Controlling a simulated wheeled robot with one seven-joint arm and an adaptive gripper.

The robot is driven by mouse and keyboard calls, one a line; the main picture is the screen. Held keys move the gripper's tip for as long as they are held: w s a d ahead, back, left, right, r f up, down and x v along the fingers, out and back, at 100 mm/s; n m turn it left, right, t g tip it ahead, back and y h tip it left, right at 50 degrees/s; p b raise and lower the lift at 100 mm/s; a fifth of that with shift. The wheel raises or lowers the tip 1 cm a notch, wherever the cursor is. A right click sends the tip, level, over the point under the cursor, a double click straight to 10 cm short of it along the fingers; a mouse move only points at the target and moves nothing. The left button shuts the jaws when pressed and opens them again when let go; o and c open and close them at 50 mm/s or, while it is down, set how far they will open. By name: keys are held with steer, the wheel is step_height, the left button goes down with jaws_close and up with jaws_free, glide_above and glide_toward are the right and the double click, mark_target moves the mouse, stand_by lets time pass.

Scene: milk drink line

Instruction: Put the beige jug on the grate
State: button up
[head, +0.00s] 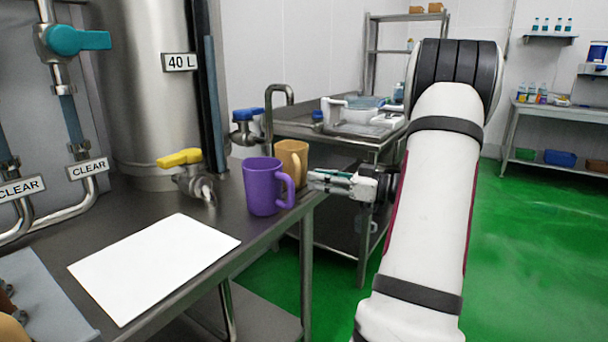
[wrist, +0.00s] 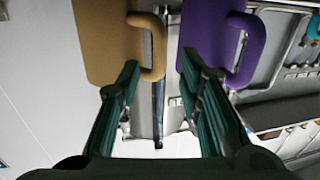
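The beige jug (head: 293,153) stands upright on the steel table, partly hidden behind the purple jug (head: 262,187). Its handle faces my gripper (head: 312,181), which is level with the jugs, just to their right. In the wrist view the beige jug (wrist: 108,42) is at upper left and the purple jug (wrist: 207,35) at upper right. My gripper (wrist: 160,68) is open. The beige jug's handle lies in the picture between its fingertips, close to the left one; whether they touch I cannot tell. I cannot pick out the grate for sure.
A white sheet (head: 155,264) lies on the steel table (head: 125,205). A yellow-handled tap (head: 182,160) projects from the 40 L tank (head: 140,90) left of the jugs. A grey slab (head: 45,300) is at the lower left. A second table (head: 345,138) with trays stands behind.

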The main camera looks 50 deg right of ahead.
steer(key=v, duration=0.5)
steer(key=shift+d, duration=0.1)
stand_by(0.5)
